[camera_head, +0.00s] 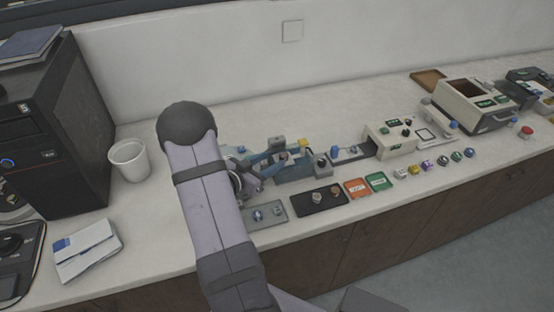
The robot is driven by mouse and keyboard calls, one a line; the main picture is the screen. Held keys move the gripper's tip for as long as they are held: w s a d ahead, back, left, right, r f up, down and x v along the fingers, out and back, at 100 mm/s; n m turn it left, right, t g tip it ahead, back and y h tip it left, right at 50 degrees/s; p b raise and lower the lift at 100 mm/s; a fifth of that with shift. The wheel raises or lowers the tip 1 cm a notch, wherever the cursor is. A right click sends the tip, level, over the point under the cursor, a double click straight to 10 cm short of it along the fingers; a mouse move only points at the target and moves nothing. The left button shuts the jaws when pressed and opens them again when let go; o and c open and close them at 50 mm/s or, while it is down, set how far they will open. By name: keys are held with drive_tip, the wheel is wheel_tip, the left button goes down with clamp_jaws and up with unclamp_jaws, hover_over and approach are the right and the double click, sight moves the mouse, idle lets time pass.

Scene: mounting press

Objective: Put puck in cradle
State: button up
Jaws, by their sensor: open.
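My gripper (256,173) is beyond my raised arm, low over the bench beside a blue and grey press-like device (292,165). It is open; its fingertips are small and partly hidden, and I see nothing held between them. Small round pieces sit on a grey plate (269,221) just below my gripper, and others on a black tray (325,208) to its right. Several coloured puck-like pieces, one of them purple (427,165), stand in a row farther right. I cannot tell which piece is the puck or which holder is the cradle.
An orange card (356,188) and a green card (378,181) lie near the front edge. Cream machines (391,138) (474,106) stand to the right. A white cup (129,160), black computer tower (58,125) and white booklet (87,249) are at left.

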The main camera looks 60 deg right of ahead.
drive_tip(key=v, duration=0.6)
drive_tip(key=shift+a+b, duration=0.3)
drive_tip(key=shift+b, duration=0.15)
drive_tip(key=w+a+n+t+y, duration=0.1)
drive_tip(key=w+a+t, duration=0.1)
drive_tip(key=w, duration=0.2)
drive_tip(key=w+a+n+t+y, duration=0.1)
drive_tip(key=w+t, duration=0.1)
drive_tip(key=w, duration=0.1)
drive_tip(key=w+a+f+n+t, duration=0.1)
drive_tip(key=w+a+t, duration=0.1)
drive_tip(key=w, duration=0.2)
drive_tip(key=shift+w+a+f+n+y, duration=0.1)
drive_tip(key=shift+w+a+n+y, duration=0.2)
drive_tip(key=shift+a+n+y, duration=0.1)
drive_tip(key=w+a+n+t+y, duration=0.2)
drive_tip(key=w+a+n+y, duration=0.25)
drive_tip(key=a, duration=0.65)
drive_tip(key=w+a+n+t+y, duration=0.25)
drive_tip(key=a+n+y, duration=0.2)
drive_tip(key=a, duration=0.75)
drive_tip(key=s+a+n+g+y, duration=0.3)
drive_tip(key=s+a, duration=0.2)
drive_tip(key=a, duration=0.3)
drive_tip(key=s+a+n+g, duration=0.2)
drive_tip(key=s+n+g, duration=0.2)
drive_tip(key=s, duration=0.9)
drive_tip(key=shift+s+a+r+n+h, duration=0.2)
drive_tip(key=shift+r+n+h, duration=0.1)
drive_tip(key=shift+n, duration=0.1)
